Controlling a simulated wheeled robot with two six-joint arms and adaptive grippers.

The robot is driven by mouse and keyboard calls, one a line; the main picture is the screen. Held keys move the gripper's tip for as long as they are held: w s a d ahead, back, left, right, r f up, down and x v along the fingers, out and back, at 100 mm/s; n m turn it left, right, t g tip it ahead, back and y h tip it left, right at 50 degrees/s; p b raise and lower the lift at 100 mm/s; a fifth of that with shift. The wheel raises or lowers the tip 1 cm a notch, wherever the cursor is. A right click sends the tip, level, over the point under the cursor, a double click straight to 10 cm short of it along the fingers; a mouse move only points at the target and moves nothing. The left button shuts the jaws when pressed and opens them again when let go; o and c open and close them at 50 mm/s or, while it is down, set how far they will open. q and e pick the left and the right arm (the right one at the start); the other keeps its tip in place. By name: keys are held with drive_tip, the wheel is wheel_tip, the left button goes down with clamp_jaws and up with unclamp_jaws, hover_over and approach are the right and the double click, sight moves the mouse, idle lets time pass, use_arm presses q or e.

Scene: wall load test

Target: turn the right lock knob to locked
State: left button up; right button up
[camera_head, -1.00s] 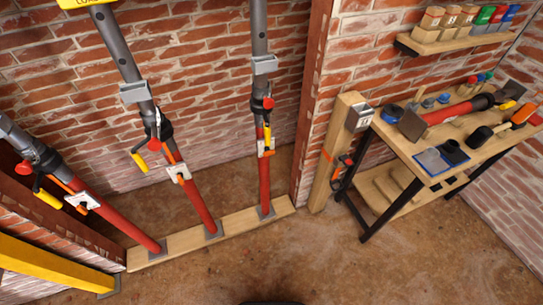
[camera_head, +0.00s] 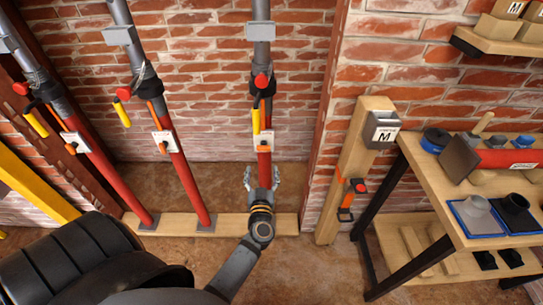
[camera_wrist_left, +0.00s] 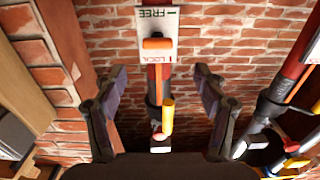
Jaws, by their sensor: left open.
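The right prop (camera_head: 264,172) is a red and grey post standing on a timber sill. Its white plate (camera_head: 264,140) bears an orange lock knob (camera_head: 264,148). In the left wrist view, which looks upside down, the plate (camera_wrist_left: 171,22) carries the words FREE and LOCK, and the orange knob (camera_wrist_left: 157,43) juts toward me; its exact setting is hard to tell. My left gripper (camera_head: 262,174) is open and empty just below the plate in the head view. In the wrist view its spread fingers (camera_wrist_left: 160,75) frame the post, apart from the knob. My right gripper is not in view.
A yellow handle (camera_head: 256,120) hangs beside the right post above the plate. Two similar props, middle (camera_head: 180,185) and left (camera_head: 100,168), stand to the left. A workbench (camera_head: 440,185) with tools and a timber post (camera_head: 342,185) stand right. Brick wall lies behind.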

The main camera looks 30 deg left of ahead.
sight(264, 150)
use_arm(q)
drive_tip(key=x, duration=0.9)
drive_tip(key=shift+w+d+b, duration=0.1)
drive_tip(key=shift+w+b, duration=0.2)
drive_tip(key=shift+w, duration=0.05)
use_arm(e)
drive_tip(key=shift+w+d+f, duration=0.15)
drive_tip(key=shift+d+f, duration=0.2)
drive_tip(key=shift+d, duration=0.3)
use_arm(q)
drive_tip(key=shift+c, duration=0.2)
drive_tip(key=c, duration=1.1)
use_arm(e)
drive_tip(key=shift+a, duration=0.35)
